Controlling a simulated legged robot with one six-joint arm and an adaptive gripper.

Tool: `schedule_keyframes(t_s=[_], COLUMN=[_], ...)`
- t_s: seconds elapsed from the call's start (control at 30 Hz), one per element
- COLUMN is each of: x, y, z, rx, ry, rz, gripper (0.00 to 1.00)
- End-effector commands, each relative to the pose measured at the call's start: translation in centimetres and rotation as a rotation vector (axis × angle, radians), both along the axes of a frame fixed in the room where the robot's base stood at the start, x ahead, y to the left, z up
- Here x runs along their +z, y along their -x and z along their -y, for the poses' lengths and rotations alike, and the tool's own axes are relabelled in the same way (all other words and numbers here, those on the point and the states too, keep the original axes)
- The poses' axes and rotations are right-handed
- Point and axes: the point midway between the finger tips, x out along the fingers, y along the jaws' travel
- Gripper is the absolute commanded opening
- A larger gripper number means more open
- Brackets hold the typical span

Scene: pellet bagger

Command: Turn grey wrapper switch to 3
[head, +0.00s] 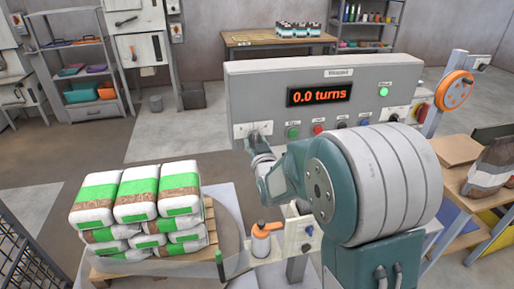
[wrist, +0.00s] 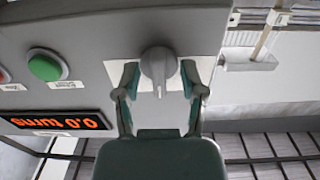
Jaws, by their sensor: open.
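The grey wrapper switch is a rotary knob (wrist: 158,65) on a pale plate at one end of the wrapper panel (head: 360,78). In the wrist view its ridge runs about upright; the setting it points to cannot be read. My gripper (wrist: 160,84) is open, with one finger on each side of the knob and gaps visible between. In the head view my gripper (head: 258,150) is at the panel's lower left, partly covering the switch plate (head: 243,130). The orange display (head: 319,94) reads 0.0 turns.
A green button (head: 293,132) and other coloured buttons sit right of the switch. A green lamp (head: 383,91) is higher up. Stacked green and white bags (head: 135,205) stand on a pallet at lower left. An orange-topped part (head: 267,228) is below my arm.

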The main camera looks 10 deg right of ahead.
Motion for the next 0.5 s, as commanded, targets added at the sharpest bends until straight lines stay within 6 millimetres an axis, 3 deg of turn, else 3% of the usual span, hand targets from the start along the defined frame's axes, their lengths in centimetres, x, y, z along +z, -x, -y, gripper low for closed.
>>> schedule_keyframes(t_s=[0.17,0.5], x=[0.1,-0.1], y=[2.2,9.1], z=[0.0,-0.1], rx=[0.0,0.0], ry=[0.0,0.001], rz=[0.001,-0.001], gripper=[0.53,0.53])
